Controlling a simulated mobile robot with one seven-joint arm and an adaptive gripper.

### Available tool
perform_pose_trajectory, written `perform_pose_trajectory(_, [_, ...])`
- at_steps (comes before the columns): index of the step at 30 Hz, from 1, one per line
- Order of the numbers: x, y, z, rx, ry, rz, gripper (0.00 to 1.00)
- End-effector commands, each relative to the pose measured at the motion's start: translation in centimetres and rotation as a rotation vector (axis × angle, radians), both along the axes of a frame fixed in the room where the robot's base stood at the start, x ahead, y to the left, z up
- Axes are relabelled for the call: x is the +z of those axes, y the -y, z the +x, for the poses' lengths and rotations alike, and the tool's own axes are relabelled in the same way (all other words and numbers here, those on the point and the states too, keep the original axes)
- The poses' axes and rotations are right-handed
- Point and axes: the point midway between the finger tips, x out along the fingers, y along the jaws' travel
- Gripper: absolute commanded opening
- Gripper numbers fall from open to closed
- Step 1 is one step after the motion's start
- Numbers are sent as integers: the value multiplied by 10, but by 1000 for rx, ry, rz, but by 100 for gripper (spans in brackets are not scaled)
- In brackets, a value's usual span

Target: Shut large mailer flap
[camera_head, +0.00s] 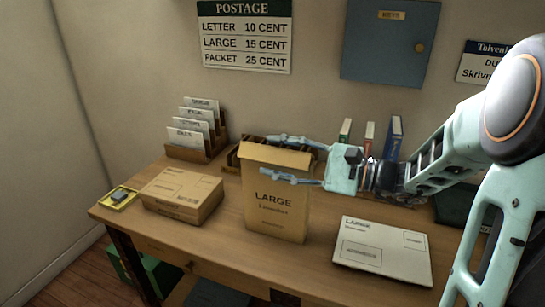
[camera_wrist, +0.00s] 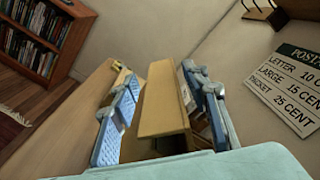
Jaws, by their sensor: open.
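The large mailer (camera_head: 277,210) is a tan upright packet marked LARGE, standing near the middle of the desk. Its flap (camera_head: 272,155) is the lighter panel at its top. In the wrist view the flap (camera_wrist: 161,105) is a broad tan panel between my fingers. My gripper (camera_head: 267,157) reaches in from the right at the height of the mailer's top, one finger behind it and one in front. In the wrist view my gripper (camera_wrist: 158,75) is open with the blue-padded fingers wide apart. I cannot tell whether either finger touches the mailer.
A brown parcel (camera_head: 182,194) lies left of the mailer, and a white envelope (camera_head: 382,251) lies flat to its right. A letter rack (camera_head: 196,130), a dark slotted tray (camera_head: 232,158) and books (camera_head: 394,138) stand along the back. Bare desk shows in front.

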Motion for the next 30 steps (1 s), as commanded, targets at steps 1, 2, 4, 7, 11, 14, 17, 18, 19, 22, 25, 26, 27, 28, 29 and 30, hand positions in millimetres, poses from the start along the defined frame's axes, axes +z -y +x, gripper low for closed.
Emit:
perform_pose_trajectory(1, [0, -4, 1, 1, 0, -1, 42])
perform_pose_trajectory(2, [-1, -6, 2, 1, 0, -1, 42])
perform_pose_trajectory(4, [0, -9, 3, 1, 0, -1, 42])
perform_pose_trajectory(7, [0, -10, 4, 0, -1, 0, 42])
perform_pose_trajectory(11, [0, -10, 4, 0, -1, 0, 42])
perform_pose_trajectory(14, [0, -10, 4, -1, 0, -1, 36])
perform_pose_trajectory(17, [0, -10, 4, -1, 0, -1, 26])
perform_pose_trajectory(18, [0, -10, 4, -1, 0, -1, 21])
perform_pose_trajectory(19, [0, -10, 4, -1, 0, -1, 18])
perform_pose_trajectory(22, [0, -10, 4, -1, -1, 0, 7])
perform_pose_trajectory(25, [-1, -10, 4, -1, 1, -1, 3])
perform_pose_trajectory(26, [-1, -10, 4, -1, 3, -2, 3])
perform_pose_trajectory(27, [-2, -10, 3, 0, 8, -4, 3])
perform_pose_trajectory(28, [-3, -10, 3, 0, 15, -7, 3])
perform_pose_trajectory(29, [-4, -10, 3, 0, 23, -10, 3])
perform_pose_trajectory(30, [-5, -10, 3, 0, 37, -15, 3])
